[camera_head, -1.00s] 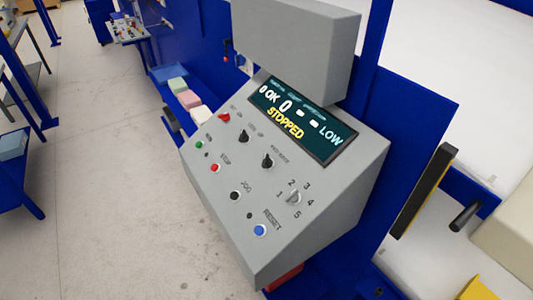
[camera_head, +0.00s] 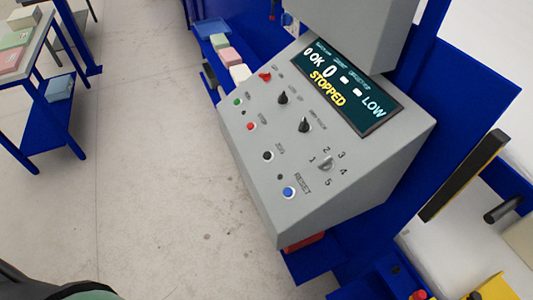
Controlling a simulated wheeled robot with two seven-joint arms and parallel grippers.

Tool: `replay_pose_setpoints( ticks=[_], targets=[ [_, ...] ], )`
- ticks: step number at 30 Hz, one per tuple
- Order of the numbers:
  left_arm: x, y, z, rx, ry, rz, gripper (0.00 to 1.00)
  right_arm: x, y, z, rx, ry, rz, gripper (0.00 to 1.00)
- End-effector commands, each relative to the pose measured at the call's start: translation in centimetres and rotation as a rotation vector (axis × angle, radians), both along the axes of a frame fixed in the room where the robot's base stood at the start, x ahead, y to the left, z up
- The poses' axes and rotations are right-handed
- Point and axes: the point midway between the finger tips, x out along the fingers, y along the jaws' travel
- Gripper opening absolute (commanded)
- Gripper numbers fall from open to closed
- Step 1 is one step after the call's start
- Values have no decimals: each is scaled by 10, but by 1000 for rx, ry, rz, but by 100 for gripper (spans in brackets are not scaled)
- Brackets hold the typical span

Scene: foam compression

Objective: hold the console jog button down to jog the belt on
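The grey console (camera_head: 340,185) stands right of centre with a sloped control face. Its black jog button (camera_head: 268,156) sits on the lower left of the face, below the red stop button (camera_head: 251,127) and above the blue reset button (camera_head: 288,192). The console display (camera_head: 345,90) reads STOPPED in yellow, with OK, 0 and LOW. Nothing touches the jog button. Neither gripper can be made out; a dark and greenish rounded part, probably mine, shows at the bottom left edge. The belt cannot be made out.
A blue-framed table (camera_head: 40,80) stands at the upper left, with a light blue item on its lower shelf. Foam blocks (camera_head: 229,58) lie in a row behind the console. Blue machine framing borders the console on the right. Open floor (camera_head: 160,150) lies to its left.

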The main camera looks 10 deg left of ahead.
Motion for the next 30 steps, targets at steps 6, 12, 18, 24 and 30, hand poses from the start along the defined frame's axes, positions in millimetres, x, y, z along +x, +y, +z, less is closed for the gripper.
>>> replay_pose_setpoints(
  ticks=[6, 12, 18, 24, 30],
  targets=[
    [0, 0, 0, 0, 0, 0, 49, 0, 0, 0, 0, 0, 0, 0],
    [0, 0, 0, 0, 0, 0, 10, 0, 0, 0, 0, 0, 0, 0],
    [0, 0, 0, 0, 0, 0, 0, 0, -2, 0, -1, 1, 1, 0],
    [0, 0, 0, 0, 0, 0, 0, 0, -4, 0, -4, 0, 1, 0],
    [1, 0, 0, 0, 0, 0, 0, -1, -5, 0, -4, 0, 1, 0]
  ],
)
